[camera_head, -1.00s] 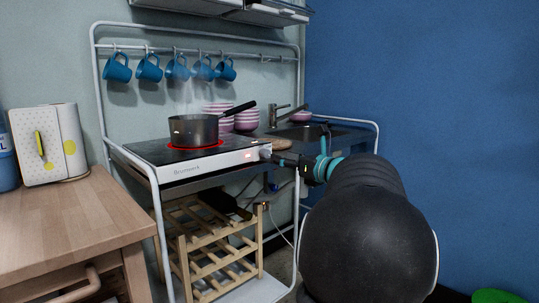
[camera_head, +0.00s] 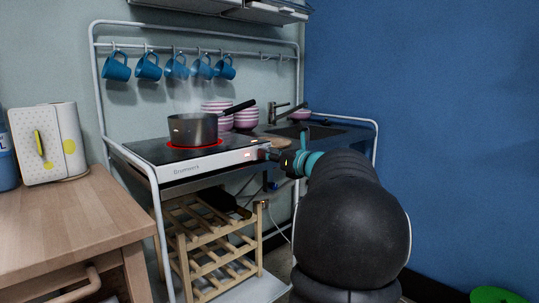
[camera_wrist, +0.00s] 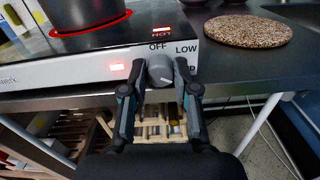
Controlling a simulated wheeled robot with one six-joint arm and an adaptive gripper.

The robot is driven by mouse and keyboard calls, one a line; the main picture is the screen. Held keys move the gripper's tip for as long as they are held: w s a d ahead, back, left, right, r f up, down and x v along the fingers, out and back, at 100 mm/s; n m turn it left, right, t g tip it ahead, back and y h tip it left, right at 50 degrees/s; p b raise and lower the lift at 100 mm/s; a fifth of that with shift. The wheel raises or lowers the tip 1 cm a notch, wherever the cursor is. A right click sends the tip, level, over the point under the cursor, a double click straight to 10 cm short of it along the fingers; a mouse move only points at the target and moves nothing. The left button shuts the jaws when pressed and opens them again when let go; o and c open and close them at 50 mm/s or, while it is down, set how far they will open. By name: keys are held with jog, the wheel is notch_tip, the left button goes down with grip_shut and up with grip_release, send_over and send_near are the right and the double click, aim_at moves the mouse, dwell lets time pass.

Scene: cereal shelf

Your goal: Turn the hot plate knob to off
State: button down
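The hot plate knob (camera_wrist: 160,68) is a round grey dial on the white front panel of the hot plate (camera_head: 205,163). In the wrist view, OFF is printed above it and LOW to its upper right; another label at the right is partly hidden. A pale mark on the knob seems to point to the lower right, away from OFF. My gripper (camera_wrist: 160,72) has one fingertip on each side of the knob, and both look in contact with it. In the head view, my gripper (camera_head: 275,156) is at the right end of the panel.
A dark pot (camera_head: 193,130) stands on the red glowing ring, its handle pointing up right. A cork trivet (camera_wrist: 234,30) lies on the counter to the right. A wooden rack (camera_head: 215,245) stands below. A red HOT light (camera_wrist: 163,29) is lit.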

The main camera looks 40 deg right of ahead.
jog(key=shift+f+n+b, duration=0.1)
jog(key=shift+n+b, duration=0.2)
jog(key=shift+b, duration=0.2)
jog(key=n+b, duration=1.2)
jog(key=n, duration=1.1)
jog(key=shift+a+b, duration=0.15)
jog(key=shift+b, duration=0.25)
jog(key=shift+n, duration=0.3)
jog(key=c, duration=0.9)
grip_release()
